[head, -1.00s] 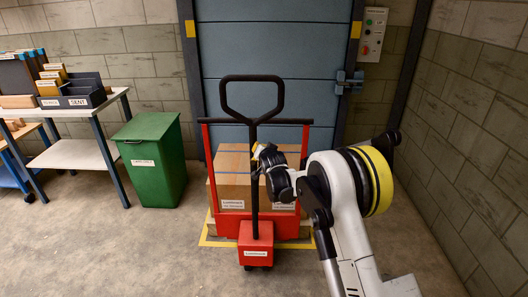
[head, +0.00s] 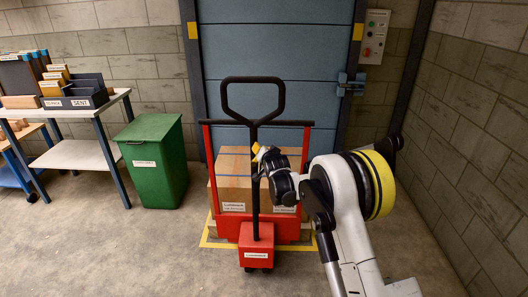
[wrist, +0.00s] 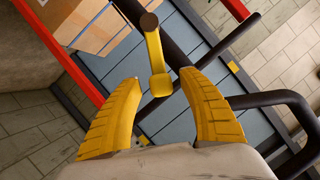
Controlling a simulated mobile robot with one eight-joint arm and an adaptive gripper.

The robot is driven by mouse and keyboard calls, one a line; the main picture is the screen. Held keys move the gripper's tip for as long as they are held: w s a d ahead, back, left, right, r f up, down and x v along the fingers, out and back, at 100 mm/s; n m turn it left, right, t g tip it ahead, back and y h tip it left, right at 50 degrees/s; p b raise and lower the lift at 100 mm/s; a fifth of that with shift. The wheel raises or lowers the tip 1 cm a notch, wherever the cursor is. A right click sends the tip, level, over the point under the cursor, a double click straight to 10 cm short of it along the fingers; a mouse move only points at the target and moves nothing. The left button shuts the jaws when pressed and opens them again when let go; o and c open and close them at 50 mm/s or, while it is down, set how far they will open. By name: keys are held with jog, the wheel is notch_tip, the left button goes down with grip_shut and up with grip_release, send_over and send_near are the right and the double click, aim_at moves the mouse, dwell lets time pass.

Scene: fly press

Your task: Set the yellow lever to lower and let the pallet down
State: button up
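The red pallet truck (head: 256,237) stands in front of the blue door, with its black loop handle (head: 252,80) upright. The yellow lever (wrist: 155,52) hangs from a dark round pivot in the wrist view, with a squarish pad at its lower end. My gripper (wrist: 158,79) is open; its two yellow fingers stand on either side of the pad, with a gap to each. In the head view my gripper (head: 264,155) is beside the truck's black shaft, and the lever cannot be made out clearly. Cardboard boxes (head: 233,182) sit on the truck; the pallet beneath is mostly hidden.
A green bin (head: 155,165) and a table (head: 85,153) with trays are on the left. Yellow floor marking (head: 210,243) surrounds the load. A control box (head: 374,37) is on the wall behind. The block wall (head: 478,150) is close on the right; the front-left floor is clear.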

jog(key=v, duration=1.2)
jog(key=s+d+r+n+g+h, duration=0.1)
jog(key=s+d+r+g, duration=0.1)
jog(key=s+d+r, duration=0.55)
jog(key=s+d+r+n+g+h, duration=0.1)
jog(key=s+d+r, duration=0.25)
jog(key=s, duration=0.75)
jog(key=s+d+f+n+g, duration=0.1)
jog(key=s+d+f, duration=0.1)
jog(key=s, duration=0.7)
jog(key=s+d+f+g, duration=0.1)
jog(key=s+d, duration=0.1)
jog(key=s, duration=0.7)
jog(key=s+d+f+n+g, duration=0.1)
jog(key=s+d+f+g, duration=0.1)
jog(key=s, duration=0.7)
jog(key=shift+s+d+f+n, duration=0.2)
jog(key=shift+d+f+n, duration=0.1)
